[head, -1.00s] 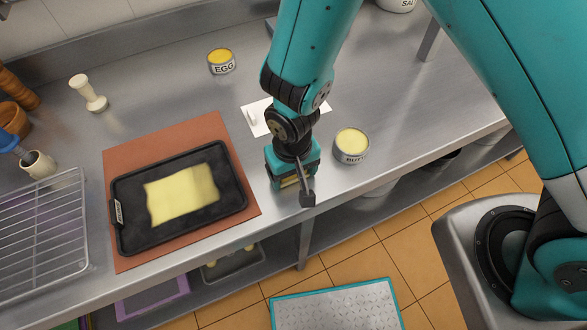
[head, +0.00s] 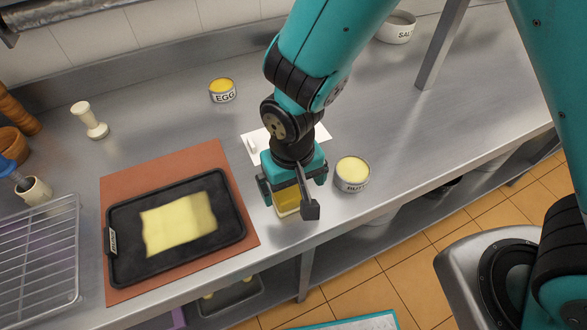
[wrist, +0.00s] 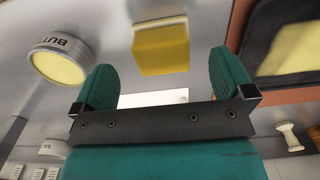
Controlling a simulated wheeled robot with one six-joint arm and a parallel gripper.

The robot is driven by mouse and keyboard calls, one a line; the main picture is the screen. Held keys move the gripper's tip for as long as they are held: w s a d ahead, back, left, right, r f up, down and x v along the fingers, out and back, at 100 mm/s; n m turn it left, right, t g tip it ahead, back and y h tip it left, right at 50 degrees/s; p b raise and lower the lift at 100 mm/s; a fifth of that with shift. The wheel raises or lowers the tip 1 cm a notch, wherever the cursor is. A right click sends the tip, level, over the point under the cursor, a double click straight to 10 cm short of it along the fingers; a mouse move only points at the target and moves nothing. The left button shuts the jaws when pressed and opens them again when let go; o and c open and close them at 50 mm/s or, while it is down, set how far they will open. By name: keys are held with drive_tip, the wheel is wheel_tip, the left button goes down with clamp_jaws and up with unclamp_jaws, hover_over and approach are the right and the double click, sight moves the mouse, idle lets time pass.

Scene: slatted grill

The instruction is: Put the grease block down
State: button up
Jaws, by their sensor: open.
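The grease block (head: 287,201) is a yellow block with a pale edge. It is on the steel counter near the front edge, between the brown board and the butter tin. In the wrist view the grease block (wrist: 161,49) lies ahead of and between my fingers, with clear space on both sides. My gripper (head: 288,196) is above it, open and empty, pointing down. Its two green pads are apart in the wrist view (wrist: 164,75). My gripper hides part of the block in the head view.
The butter tin (head: 352,174) stands close to the right of my gripper. A black tray (head: 125,262) with a yellow sheet lies on a brown board (head: 199,158) to the left. A white card (head: 257,143) lies behind. The egg tin (head: 222,90) is farther back; open counter lies at the right rear.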

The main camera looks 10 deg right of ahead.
sight(293, 196)
wheel_tip(293, 196, up, 6)
drive_tip(key=shift+f+b, duration=0.1)
drive_tip(key=shift+b, duration=0.2)
drive_tip(key=s+d+r+n+y, duration=0.2)
drive_tip(key=s+d+r, duration=0.2)
drive_tip(key=r, duration=0.4)
drive_tip(key=s+d+r+n+y, duration=0.2)
drive_tip(key=s+d+r, duration=0.3)
drive_tip(key=r, duration=0.2)
drive_tip(key=shift+d+r, duration=0.35)
drive_tip(key=shift+d, duration=0.05)
drive_tip(key=shift+s, duration=0.1)
